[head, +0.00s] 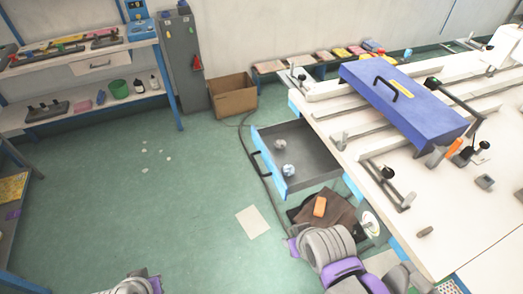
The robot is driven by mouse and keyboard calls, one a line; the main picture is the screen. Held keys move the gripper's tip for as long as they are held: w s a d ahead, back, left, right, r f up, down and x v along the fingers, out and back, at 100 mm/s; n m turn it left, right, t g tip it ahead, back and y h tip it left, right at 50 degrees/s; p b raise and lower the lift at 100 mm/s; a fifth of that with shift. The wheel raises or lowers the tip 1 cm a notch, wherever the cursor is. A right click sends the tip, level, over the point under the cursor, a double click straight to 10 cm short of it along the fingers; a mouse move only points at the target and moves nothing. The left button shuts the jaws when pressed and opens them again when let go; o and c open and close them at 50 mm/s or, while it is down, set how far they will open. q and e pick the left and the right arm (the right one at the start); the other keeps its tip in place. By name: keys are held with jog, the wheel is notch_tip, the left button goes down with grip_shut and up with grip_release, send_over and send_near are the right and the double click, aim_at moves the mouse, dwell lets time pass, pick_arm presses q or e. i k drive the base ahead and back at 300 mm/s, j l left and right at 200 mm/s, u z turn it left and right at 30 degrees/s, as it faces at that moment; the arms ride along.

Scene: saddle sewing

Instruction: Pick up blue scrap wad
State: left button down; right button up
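Two small crumpled wads lie inside the open blue-fronted drawer (318,150) below the white workbench. Only a small part of my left arm shows at the bottom left edge. I cannot make out the fingers of either gripper.
A brown bin (340,211) with an orange block (320,206) stands below the drawer. A flat cream sheet (253,221) and white scraps (162,152) lie on the green floor. A cardboard box (233,97) stands behind. The left floor is mostly free.

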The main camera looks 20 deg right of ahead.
aim_at(288, 170)
jog(key=i+l+z, duration=0.15)
jog(key=z, duration=0.2)
jog(key=i+z, duration=0.7)
jog(key=k, duration=0.1)
